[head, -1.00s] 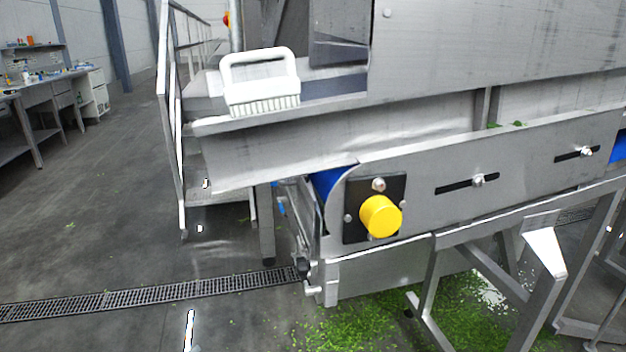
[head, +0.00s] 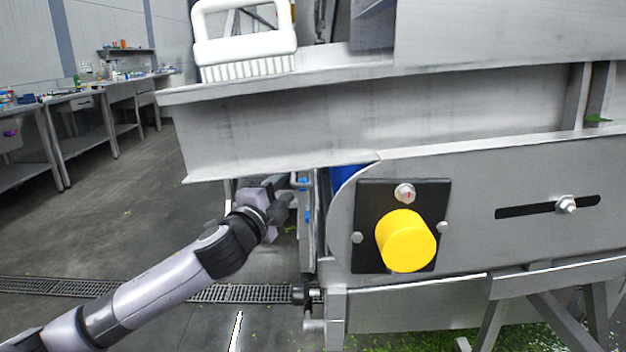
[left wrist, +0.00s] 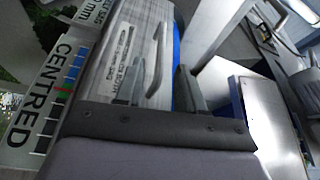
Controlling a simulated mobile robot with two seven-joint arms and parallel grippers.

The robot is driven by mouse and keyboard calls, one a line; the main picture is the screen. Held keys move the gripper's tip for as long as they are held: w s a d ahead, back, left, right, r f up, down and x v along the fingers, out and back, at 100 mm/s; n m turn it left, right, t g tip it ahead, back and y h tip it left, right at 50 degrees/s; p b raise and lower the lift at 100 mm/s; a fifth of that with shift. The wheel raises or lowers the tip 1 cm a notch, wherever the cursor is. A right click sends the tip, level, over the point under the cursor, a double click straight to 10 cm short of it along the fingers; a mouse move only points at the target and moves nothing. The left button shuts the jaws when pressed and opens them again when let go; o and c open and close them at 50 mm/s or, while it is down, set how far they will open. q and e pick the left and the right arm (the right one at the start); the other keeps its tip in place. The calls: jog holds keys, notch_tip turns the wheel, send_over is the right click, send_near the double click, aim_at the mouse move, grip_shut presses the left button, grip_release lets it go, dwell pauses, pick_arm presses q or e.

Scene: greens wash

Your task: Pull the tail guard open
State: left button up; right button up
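The tail guard (head: 308,235) shows nearly edge-on in the head view, at the left end of the conveyor below the steel ledge. In the left wrist view the guard (left wrist: 128,38) is a brushed metal panel with a small label and a pale bar handle (left wrist: 160,55). My left gripper (head: 284,190) is beside the guard's upper part. In the left wrist view its two fingers (left wrist: 158,92) are apart, with the handle ahead of and between them. I cannot tell whether they touch it. My right gripper is not in view.
A white brush (head: 245,50) lies on the steel ledge (head: 280,85) above my left gripper. A yellow round cap (head: 406,241) sticks out of the conveyor side. A scale plate marked CENTRED (left wrist: 55,80) is beside the guard. Floor left of the conveyor is clear around the drain grate (head: 240,293).

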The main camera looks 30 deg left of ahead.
aim_at(294, 174)
pick_arm(q)
jog(key=shift+w+a+r, duration=0.1)
jog(key=shift+w+a, duration=0.1)
jog(key=shift+w, duration=0.9)
jog(key=shift+w+a+r, duration=0.1)
jog(key=shift+w+a, duration=0.05)
jog(key=shift+w, duration=0.9)
jog(key=shift+w+a+r, duration=0.1)
jog(key=shift+w+a, duration=0.1)
jog(key=shift+w, duration=0.9)
jog(key=shift+f, duration=0.1)
grip_shut()
